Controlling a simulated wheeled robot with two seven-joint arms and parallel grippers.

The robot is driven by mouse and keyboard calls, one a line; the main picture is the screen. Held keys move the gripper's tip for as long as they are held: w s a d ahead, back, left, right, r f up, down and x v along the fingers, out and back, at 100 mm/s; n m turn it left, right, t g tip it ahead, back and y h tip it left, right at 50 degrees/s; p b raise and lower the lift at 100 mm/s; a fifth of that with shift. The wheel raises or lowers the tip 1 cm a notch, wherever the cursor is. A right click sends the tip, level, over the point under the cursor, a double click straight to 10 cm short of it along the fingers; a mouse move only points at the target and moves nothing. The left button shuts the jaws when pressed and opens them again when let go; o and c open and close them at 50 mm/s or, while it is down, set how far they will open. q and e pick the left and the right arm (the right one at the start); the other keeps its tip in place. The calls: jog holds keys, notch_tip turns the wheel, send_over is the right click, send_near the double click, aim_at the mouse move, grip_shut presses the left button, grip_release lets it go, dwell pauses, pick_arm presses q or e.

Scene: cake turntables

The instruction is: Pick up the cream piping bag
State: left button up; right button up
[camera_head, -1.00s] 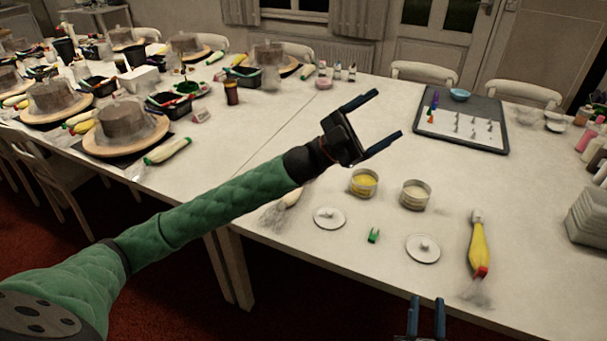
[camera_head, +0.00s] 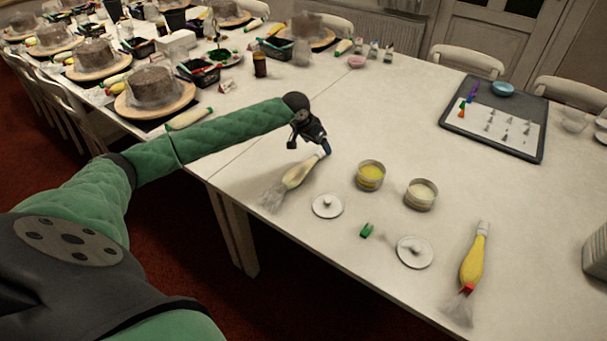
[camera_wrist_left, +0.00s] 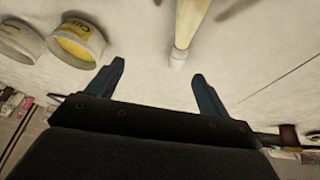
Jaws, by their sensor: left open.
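The cream piping bag (camera_head: 296,176) lies on the table in the head view, its clear crumpled end towards the front edge and its narrow tip towards my left gripper (camera_head: 310,148). The gripper points down at the tip end, open and empty. In the left wrist view the bag's pale narrow end (camera_wrist_left: 190,22) shows beyond the open left gripper (camera_wrist_left: 158,72), in line with the gap but nearer the right-hand finger. I cannot tell how high the fingers are above the table. My right gripper is out of view.
A yellow tub (camera_head: 371,175) and a cream tub (camera_head: 421,194) stand right of the bag. Lids (camera_head: 327,206) (camera_head: 414,252), a green clip (camera_head: 366,231) and a yellow piping bag (camera_head: 473,258) lie nearer the front. A dark tray (camera_head: 528,140) lies at the back right.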

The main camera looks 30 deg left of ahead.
aim_at(297, 170)
pick_arm(q)
jog(key=s+a+g, duration=0.1)
jog(key=s, duration=0.1)
jog(key=s+a+f+n+g+y, duration=0.1)
jog(key=s+g, duration=0.1)
jog(key=s, duration=0.1)
jog(key=s+a+f+g, duration=0.1)
jog(key=s, duration=0.1)
jog(key=shift+s+a+n+g+y, duration=0.1)
jog(key=shift+s+n+g+y, duration=0.2)
jog(key=shift+g+y, duration=0.1)
jog(key=shift+w+f, duration=0.1)
jog(key=shift+f, duration=0.4)
jog(key=shift+f+p, duration=0.4)
jog(key=shift+f, duration=0.35)
notch_tip(297, 170, down, 4)
jog(key=shift+p, duration=1)
jog(key=shift+f, duration=0.7)
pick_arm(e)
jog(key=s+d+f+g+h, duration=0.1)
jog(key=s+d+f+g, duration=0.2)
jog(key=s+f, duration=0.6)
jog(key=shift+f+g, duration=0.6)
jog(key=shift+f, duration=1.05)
pick_arm(q)
jog(key=c, duration=0.7)
